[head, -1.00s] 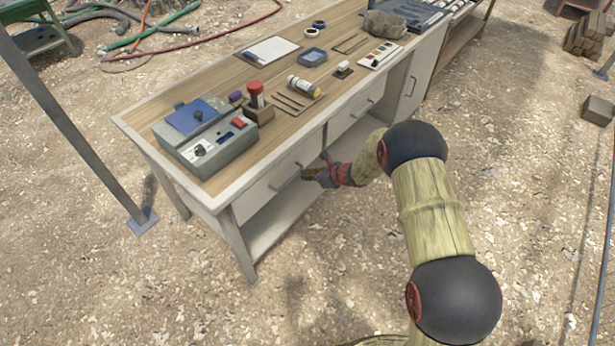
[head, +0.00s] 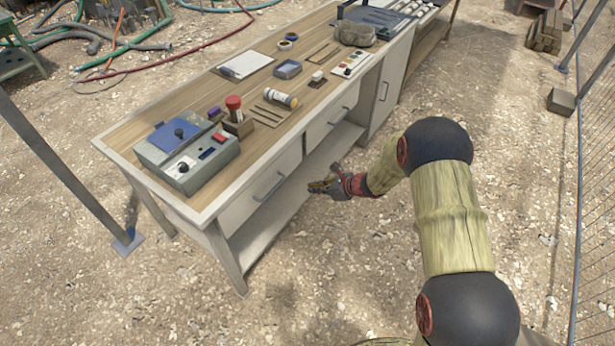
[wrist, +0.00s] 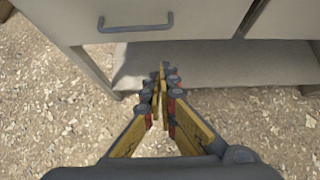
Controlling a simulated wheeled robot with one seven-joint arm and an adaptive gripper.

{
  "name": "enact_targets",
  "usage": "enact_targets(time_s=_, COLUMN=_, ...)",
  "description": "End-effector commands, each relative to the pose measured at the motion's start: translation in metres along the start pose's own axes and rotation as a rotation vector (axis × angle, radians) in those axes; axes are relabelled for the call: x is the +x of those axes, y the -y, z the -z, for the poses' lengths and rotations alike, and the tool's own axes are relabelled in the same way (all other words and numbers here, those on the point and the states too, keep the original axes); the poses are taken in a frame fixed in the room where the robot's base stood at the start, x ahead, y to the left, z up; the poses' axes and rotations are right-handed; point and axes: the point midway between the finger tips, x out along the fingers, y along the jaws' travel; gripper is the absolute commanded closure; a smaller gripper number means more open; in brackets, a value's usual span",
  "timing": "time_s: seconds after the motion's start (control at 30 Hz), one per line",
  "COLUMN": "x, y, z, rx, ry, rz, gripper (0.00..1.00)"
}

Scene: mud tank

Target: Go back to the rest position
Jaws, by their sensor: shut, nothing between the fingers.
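My gripper (head: 318,187) is beside the front of the wooden workbench (head: 130,128), below the level of its drawers. In the wrist view my gripper's fingers (wrist: 162,80) meet at the tips with nothing between them. A grey drawer front with a handle (wrist: 136,24) is just beyond the fingertips, and the bench's lower shelf (wrist: 215,68) lies behind them. The near drawer (head: 262,190) and the farther drawer (head: 330,122) look closed. My arm reaches in from the lower right of the head view.
On the bench stand a grey device with a blue top (head: 185,155), a red-topped stamp (head: 234,108), a white bottle (head: 281,98) and a blue dish (head: 288,69). A metal post (head: 70,175) stands at left. A wire fence (head: 590,180) runs along the right. Gravel ground between is open.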

Motion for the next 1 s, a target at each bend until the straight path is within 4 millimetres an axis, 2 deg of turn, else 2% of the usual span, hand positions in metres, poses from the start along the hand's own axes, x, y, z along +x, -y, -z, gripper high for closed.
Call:
enact_targets(time_s=0.23, x=-0.002, y=-0.001, z=0.001, rx=-0.006, ry=-0.001, rz=-0.001, gripper=1.0)
enact_targets(time_s=0.33, x=-0.002, y=-0.004, z=0.001, rx=-0.065, ry=0.001, rz=-0.012, gripper=1.0)
enact_targets(time_s=0.37, x=-0.002, y=-0.009, z=0.003, rx=-0.106, ry=-0.004, rz=-0.03, gripper=1.0)
enact_targets(time_s=0.47, x=-0.005, y=-0.041, z=0.024, rx=-0.227, ry=-0.04, rz=-0.12, gripper=1.0)
enact_targets(time_s=0.53, x=-0.014, y=-0.068, z=0.037, rx=-0.336, ry=-0.065, rz=-0.2, gripper=1.0)
enact_targets(time_s=0.67, x=-0.051, y=-0.105, z=0.035, rx=-0.575, ry=-0.088, rz=-0.328, gripper=1.0)
enact_targets(time_s=0.77, x=-0.09, y=-0.13, z=0.027, rx=-0.78, ry=-0.102, rz=-0.421, gripper=1.0)
enact_targets(time_s=1.0, x=-0.204, y=-0.175, z=0.007, rx=-1.287, ry=-0.163, rz=-0.603, gripper=1.0)
